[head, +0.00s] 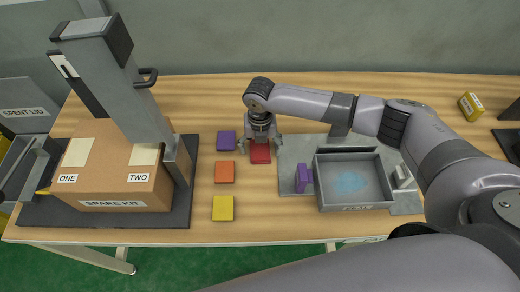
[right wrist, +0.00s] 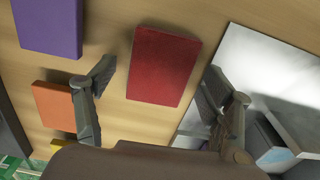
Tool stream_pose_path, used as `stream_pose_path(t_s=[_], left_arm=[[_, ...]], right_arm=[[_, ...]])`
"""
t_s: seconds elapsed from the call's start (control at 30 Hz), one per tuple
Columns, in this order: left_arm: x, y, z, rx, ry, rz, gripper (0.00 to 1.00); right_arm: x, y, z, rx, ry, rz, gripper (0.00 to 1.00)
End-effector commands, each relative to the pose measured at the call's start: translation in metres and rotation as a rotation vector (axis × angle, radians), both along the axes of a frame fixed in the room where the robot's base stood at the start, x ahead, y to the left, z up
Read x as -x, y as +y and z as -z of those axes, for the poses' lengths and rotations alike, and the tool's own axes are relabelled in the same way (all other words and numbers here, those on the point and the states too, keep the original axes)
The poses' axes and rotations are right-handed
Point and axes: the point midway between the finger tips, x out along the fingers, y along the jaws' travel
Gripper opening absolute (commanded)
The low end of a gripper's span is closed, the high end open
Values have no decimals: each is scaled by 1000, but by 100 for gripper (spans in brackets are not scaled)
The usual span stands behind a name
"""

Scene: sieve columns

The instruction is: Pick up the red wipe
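The red wipe (head: 260,153) lies flat on the wooden table, right of a column of other coloured wipes. My right gripper (head: 259,142) is over it in the head view, coming down from above. In the right wrist view the red wipe (right wrist: 163,66) lies between and beyond the two spread fingers of the right gripper (right wrist: 160,105). The fingers are open and hold nothing; no contact with the wipe shows. My left gripper is not in view.
Purple (head: 226,140), orange (head: 224,172) and yellow (head: 223,208) wipes lie left of the red one. A grey tray (head: 355,206) and upright purple block (head: 303,178) stand on a metal plate at right. A spare kit box (head: 110,190) stands at left.

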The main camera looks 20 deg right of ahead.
Motion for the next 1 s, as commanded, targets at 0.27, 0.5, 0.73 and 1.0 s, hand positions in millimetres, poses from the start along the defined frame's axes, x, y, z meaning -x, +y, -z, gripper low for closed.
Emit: stream_pose_path(t_s=[0.27,0.5,0.73,1.0], left_arm=[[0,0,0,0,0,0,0],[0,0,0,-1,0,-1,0],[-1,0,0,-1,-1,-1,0],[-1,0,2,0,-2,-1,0]], right_arm=[[0,0,-1,0,0,1,56],[0,0,-1,0,0,1,40],[0,0,-1,-1,0,1,36],[-2,0,-14,-2,-3,2,36]])
